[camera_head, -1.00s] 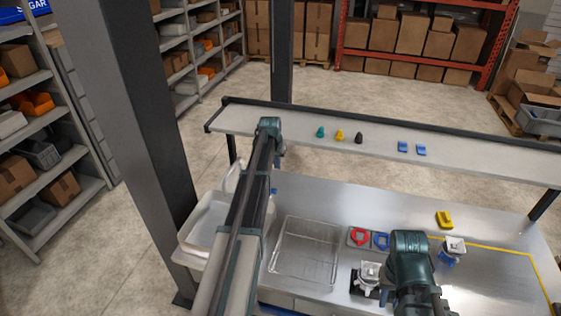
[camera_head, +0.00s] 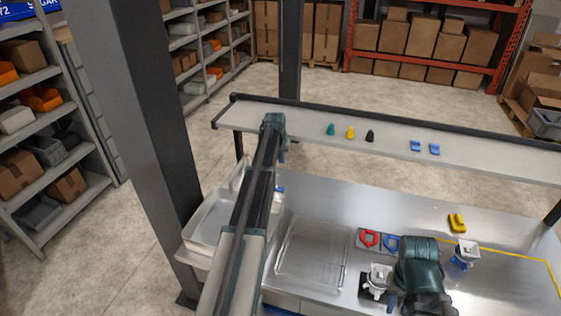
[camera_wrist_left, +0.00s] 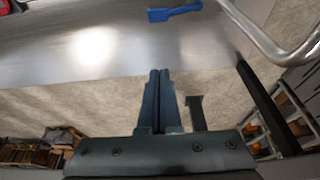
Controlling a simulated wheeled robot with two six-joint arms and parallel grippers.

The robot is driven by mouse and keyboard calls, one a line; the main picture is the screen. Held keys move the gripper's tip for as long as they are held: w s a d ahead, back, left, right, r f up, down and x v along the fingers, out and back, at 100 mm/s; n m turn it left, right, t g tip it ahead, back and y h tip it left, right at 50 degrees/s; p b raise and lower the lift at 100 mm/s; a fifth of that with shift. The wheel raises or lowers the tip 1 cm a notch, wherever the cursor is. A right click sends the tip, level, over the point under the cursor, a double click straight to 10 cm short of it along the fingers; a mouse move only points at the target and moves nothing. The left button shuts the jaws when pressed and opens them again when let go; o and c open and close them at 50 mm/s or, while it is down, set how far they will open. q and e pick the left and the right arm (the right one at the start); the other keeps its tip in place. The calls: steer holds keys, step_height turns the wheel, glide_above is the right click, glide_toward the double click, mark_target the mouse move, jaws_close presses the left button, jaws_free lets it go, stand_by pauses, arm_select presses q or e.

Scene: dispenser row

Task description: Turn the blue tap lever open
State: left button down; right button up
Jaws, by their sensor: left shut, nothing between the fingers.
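The blue tap lever (camera_wrist_left: 175,12) lies at the top of the left wrist view, a short flat handle above the steel worktop. In the head view a small blue piece (camera_head: 280,190) beside my left arm looks like the same lever. My left gripper (camera_wrist_left: 160,72) is shut and empty, its fingers pointing up in the wrist view. A clear gap separates its tips from the lever. My left arm hides much around the lever in the head view. My right arm is over the worktop at the lower right; its fingers are hidden.
A curved metal pipe (camera_wrist_left: 275,45) is right of the lever. A white basin (camera_head: 205,232) and wire rack (camera_head: 312,250) flank my left arm. Red (camera_head: 369,238) and blue (camera_head: 392,243) ring-shaped pieces sit right of the rack. A raised shelf (camera_head: 300,127) carries small coloured items.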

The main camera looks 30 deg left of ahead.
arm_select(q)
step_height(320, 180, down, 14)
steer(key=b, duration=1.2)
steer(key=shift+w+r+b, duration=0.15)
steer(key=shift+w+b, duration=0.15)
steer(key=shift+w, duration=0.1)
steer(key=shift+a, duration=0.1)
